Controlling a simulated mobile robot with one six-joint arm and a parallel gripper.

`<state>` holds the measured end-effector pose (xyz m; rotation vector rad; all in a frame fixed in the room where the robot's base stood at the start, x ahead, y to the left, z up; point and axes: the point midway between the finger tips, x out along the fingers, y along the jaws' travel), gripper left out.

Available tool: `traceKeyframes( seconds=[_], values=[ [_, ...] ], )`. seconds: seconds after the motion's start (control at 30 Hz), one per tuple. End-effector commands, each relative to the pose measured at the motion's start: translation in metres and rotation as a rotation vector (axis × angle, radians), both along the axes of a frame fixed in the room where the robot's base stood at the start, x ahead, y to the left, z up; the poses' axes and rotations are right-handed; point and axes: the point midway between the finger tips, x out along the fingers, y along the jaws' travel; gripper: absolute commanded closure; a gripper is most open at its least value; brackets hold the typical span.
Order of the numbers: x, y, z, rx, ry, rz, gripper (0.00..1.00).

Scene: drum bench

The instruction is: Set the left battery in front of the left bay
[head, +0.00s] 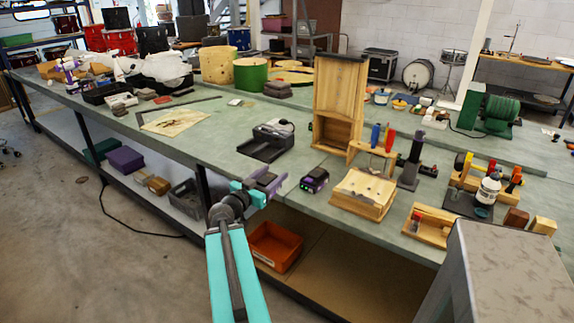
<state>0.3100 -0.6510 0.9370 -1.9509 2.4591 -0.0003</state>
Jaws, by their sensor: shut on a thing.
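My gripper (257,187) is at the front edge of the bench, left of centre, shut on a small dark and purple thing that looks like the left battery (273,183). The jaws partly hide it. It is held near the bench's front edge; I cannot tell whether it touches the top. A second black and purple battery (314,179) sits on the bench to the right of my gripper. A dark charger (262,148) lies on the bench behind my gripper. Its bays are too small to tell apart.
A wooden box (363,193) and a tall wooden cabinet (340,100) stand to the right. A screwdriver rack (373,158) is beside them. The green bench top (218,140) is clear left of the charger. An orange bin (274,246) is on the shelf below.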

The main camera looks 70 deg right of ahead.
Motion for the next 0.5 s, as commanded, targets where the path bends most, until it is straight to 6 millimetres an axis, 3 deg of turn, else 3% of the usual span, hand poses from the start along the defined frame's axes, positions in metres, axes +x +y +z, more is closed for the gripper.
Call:
traceKeyframes(
  seconds=[0.03,0.2,0.5],
  values=[
    [-0.015,-0.006,0.002,-0.002,0.001,-0.019,0.86],
    [-0.048,-0.021,0.004,-0.002,0.003,-0.057,0.86],
    [-0.064,-0.027,0.005,-0.002,0.004,-0.076,0.86]
  ],
)
